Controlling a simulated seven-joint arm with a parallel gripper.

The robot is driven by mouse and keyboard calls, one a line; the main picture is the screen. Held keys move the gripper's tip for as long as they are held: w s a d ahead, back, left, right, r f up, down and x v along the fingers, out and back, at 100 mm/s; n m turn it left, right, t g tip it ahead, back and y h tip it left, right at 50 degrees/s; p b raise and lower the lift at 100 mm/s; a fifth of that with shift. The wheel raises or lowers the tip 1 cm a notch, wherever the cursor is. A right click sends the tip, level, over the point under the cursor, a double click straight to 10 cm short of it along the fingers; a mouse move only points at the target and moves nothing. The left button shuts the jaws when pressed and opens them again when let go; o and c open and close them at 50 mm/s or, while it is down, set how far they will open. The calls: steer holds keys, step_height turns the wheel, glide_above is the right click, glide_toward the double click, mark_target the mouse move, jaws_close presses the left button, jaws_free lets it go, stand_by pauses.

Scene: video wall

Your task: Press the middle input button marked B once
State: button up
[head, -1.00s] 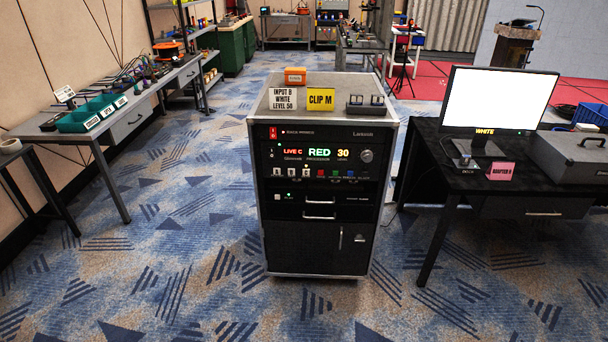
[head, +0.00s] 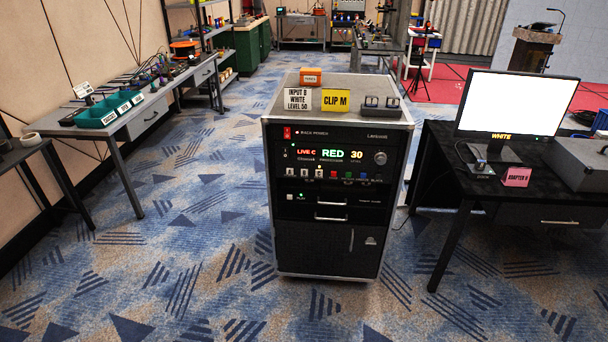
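The rack cabinet (head: 325,245) stands upright in the middle of the head view. Below the display is a row of three small input buttons; the middle one, button B (head: 304,173), sits between button A (head: 290,172) and button C (head: 319,174). A small light shows just above C. A white card (head: 298,100) on the cabinet top reads INPUT B, WHITE, LEVEL 50. My gripper is not in view.
A yellow CLIP M card (head: 335,100) and an orange box (head: 311,77) are on the cabinet top. A black desk with a white-lit monitor (head: 515,103) stands to the right. A workbench with teal bins (head: 108,112) is at left. Carpet in front is clear.

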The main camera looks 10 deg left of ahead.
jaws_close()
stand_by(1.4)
